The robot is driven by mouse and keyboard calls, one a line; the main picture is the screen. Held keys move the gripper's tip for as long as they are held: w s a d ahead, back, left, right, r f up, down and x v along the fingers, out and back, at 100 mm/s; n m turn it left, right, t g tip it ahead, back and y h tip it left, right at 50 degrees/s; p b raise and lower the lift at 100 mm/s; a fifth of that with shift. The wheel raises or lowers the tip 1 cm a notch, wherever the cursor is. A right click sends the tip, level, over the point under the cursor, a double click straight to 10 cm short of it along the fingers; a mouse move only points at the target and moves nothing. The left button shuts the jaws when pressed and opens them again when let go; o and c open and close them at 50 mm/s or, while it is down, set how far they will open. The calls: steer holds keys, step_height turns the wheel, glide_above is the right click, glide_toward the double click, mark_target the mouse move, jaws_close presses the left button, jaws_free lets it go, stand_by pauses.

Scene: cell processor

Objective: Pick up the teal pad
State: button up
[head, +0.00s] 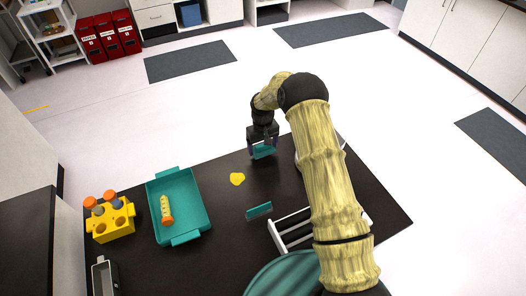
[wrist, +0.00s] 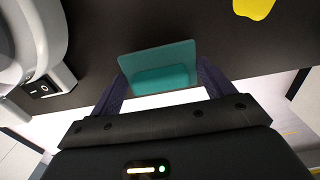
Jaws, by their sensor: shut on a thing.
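A thin, flat teal pad (head: 264,152) is between the fingers of my gripper (head: 262,147), near the far edge of the dark table. It also shows in the wrist view (wrist: 160,62), with one dark finger at each side. My gripper (wrist: 160,75) is shut on it. I cannot tell whether the pad touches the table or hangs just above it. A second teal piece (head: 259,210) stands on the table nearer to me, apart from the gripper.
A yellow flat piece (head: 237,179) lies left of the gripper. A teal tray (head: 158,229) holds a tube with an orange end. A yellow rack (head: 110,226) stands farther left. A white slatted rack (head: 283,238) is beside my arm. A white device with a switch (wrist: 42,88) is close at left in the wrist view.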

step_height(320, 180, up, 7)
steer(key=shift+f+b, duration=0.1)
steer(key=shift+b, duration=0.55)
steer(key=shift+o, duration=0.9)
steer(key=c, duration=0.6)
